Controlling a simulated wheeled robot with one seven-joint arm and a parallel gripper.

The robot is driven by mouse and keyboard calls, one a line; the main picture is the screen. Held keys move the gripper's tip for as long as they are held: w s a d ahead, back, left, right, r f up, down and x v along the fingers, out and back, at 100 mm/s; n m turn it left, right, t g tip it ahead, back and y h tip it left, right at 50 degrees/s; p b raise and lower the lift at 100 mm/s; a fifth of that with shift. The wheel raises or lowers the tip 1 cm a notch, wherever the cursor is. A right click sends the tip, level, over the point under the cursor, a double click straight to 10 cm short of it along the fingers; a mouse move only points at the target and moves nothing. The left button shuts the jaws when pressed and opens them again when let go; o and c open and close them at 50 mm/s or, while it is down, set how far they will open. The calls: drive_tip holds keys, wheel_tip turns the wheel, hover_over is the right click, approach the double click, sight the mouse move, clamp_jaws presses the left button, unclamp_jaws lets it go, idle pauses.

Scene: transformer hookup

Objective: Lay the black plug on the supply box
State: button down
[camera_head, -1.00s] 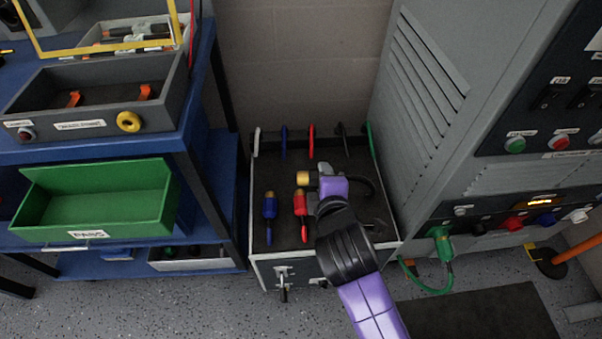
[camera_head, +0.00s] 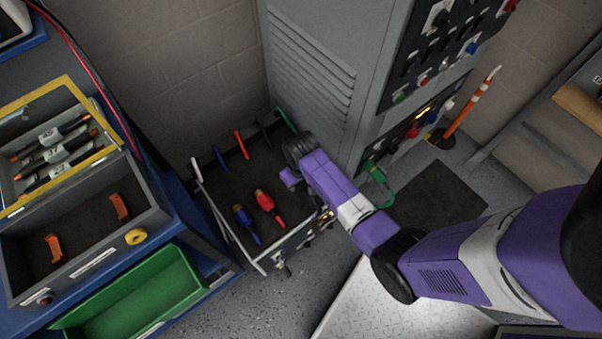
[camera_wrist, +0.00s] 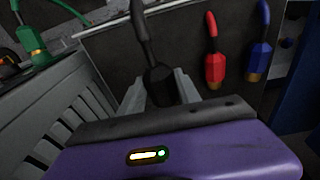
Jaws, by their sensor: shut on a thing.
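The black plug (camera_wrist: 158,82) stands between the two grey fingers of my gripper (camera_wrist: 162,90) in the wrist view, its cable running up and away. Its lower tip is hidden by the gripper body. In the head view my gripper (camera_head: 290,178) is over the low box with a dark top (camera_head: 232,196), which appears to be the supply box. The fingers and the black plug are hidden there by my arm. A red plug (camera_head: 265,200) and a blue plug (camera_head: 242,217) lie on that top, and both also show in the wrist view.
A grey vented cabinet (camera_head: 308,75) stands close behind my arm. A green plug (camera_head: 374,172) is in its lower panel. On the left are a blue bench with a grey tray (camera_head: 75,222) and a green bin (camera_head: 130,297). Bare dark surface lies behind the red and blue plugs.

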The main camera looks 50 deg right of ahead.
drive_tip(key=shift+s+m, duration=0.3)
drive_tip(key=shift+s, duration=0.05)
drive_tip(key=shift+d+f+b, duration=0.1)
drive_tip(key=shift+f+b, duration=0.2)
drive_tip(key=shift+f, duration=0.1)
drive_tip(key=w+f+b, duration=0.2)
drive_tip(key=b, duration=0.2)
drive_tip(key=w+d+f+b, duration=0.1)
drive_tip(key=w+f+b, duration=0.1)
drive_tip(key=f+b, duration=0.1)
drive_tip(key=shift+w+d+b, duration=0.15)
drive_tip(key=shift+w+b, duration=0.2)
drive_tip(key=shift+b, duration=0.25)
drive_tip(key=shift+f+b, duration=0.95)
drive_tip(key=shift+f, duration=0.75)
drive_tip(key=c, duration=0.8)
unclamp_jaws()
drive_tip(key=shift+s, duration=0.1)
drive_tip(key=shift+s+a+r+p, duration=0.15)
drive_tip(key=shift+r+p, duration=0.4)
drive_tip(key=shift+r, duration=1.4)
drive_tip(key=shift+s+a+r+p, duration=0.1)
drive_tip(key=shift+s+r+p, duration=0.3)
drive_tip(key=shift+r, duration=1.55)
